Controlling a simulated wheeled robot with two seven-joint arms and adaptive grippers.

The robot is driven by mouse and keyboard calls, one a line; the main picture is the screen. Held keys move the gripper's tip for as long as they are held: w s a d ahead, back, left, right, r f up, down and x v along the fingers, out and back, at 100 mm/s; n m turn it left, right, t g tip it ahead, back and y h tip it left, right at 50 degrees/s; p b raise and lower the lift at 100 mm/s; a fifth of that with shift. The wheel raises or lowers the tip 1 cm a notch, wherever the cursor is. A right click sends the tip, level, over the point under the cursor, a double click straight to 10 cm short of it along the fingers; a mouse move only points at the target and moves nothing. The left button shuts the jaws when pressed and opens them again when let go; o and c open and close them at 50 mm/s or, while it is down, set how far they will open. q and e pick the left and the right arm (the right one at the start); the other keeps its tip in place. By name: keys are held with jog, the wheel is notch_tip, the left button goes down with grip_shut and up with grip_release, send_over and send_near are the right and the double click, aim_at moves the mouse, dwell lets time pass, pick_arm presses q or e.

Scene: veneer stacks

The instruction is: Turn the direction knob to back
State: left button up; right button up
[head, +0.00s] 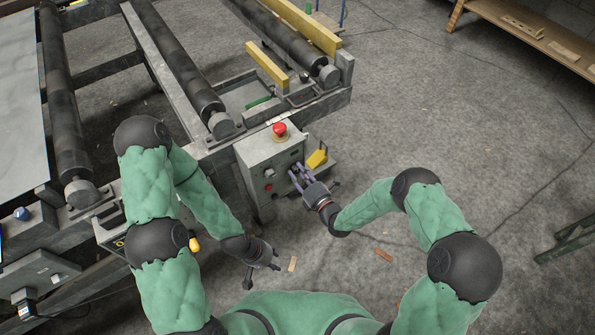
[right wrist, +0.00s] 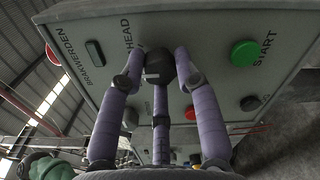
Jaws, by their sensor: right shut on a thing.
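The grey control box (head: 262,158) stands at the end of the roller frame. My right gripper (head: 295,177) is at its front face. In the right wrist view the fingers of my right gripper (right wrist: 160,75) are shut around a black knob (right wrist: 159,62), which I take as the direction knob. A light mark shows on the knob, but its exact setting is unclear. Lettering ending in "HEAD" is beside it, partly covered by a finger. My left gripper (head: 264,262) hangs low, away from the box, with its fingers apart and empty.
A red mushroom button (head: 279,129) sits on top of the box. A green START button (right wrist: 245,53), a red button (right wrist: 190,112) and a black round control (right wrist: 250,102) are close to my right fingers. Rollers (head: 174,58) lie behind; floor at right is mostly clear.

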jog(key=n, duration=0.3)
jog(key=shift+n, duration=0.4)
jog(key=n, duration=0.3)
dwell(0.3)
jog(key=o, duration=0.8)
